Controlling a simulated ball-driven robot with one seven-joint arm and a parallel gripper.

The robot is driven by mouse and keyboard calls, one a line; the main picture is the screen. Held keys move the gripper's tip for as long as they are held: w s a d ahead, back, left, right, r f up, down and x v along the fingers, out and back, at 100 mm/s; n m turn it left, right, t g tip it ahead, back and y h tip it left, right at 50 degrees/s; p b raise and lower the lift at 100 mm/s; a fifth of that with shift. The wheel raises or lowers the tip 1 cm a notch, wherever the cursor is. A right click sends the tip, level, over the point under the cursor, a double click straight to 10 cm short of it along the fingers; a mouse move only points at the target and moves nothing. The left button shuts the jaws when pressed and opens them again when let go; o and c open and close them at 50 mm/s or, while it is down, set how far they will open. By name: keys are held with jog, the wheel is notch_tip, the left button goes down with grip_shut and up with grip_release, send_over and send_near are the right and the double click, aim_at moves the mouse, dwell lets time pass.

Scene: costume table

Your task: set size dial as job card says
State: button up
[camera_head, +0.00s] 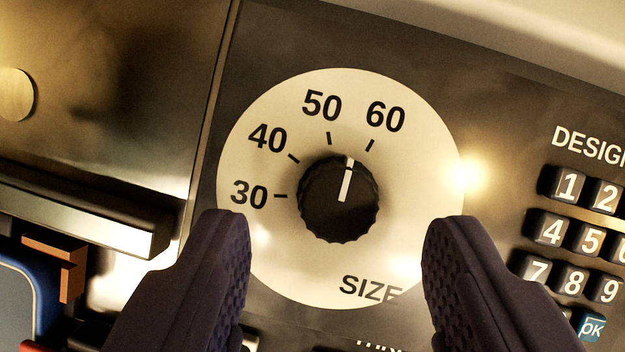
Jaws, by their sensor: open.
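The size dial is a black ridged knob (338,215) on a round cream plate (405,190) marked 30, 40, 50 and 60, with "SIZE" below. Its white pointer line (346,182) points between the 50 and 60 ticks, about midway. My gripper (343,228) is open, with one dark finger at the lower left of the knob and the other at the lower right. Both fingers stand well apart from the knob, with nothing between them but the knob and plate in the picture. I cannot make out a job card in this view.
A shiny metal panel with a ledge (80,215) is at the left. Below it, a blue-edged item (35,290) is partly cut off. More lettering below the dial is mostly hidden.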

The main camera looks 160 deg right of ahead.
aim_at(338, 201)
jog(key=shift+x, duration=1.1)
jog(key=c, duration=1)
jog(key=m+b, duration=0.1)
jog(key=b, duration=0.2)
jog(key=shift+a+f+m+h, duration=0.15)
jog(key=shift+f+m+h, duration=0.15)
jog(key=shift+m, duration=0.1)
jog(key=shift+c, duration=0.2)
jog(key=shift+r+m+t+b, duration=0.25)
jog(key=shift+m+t+b, duration=0.15)
jog(key=shift+m+b, duration=0.25)
jog(key=o, duration=1)
jog(key=shift+o, duration=0.2)
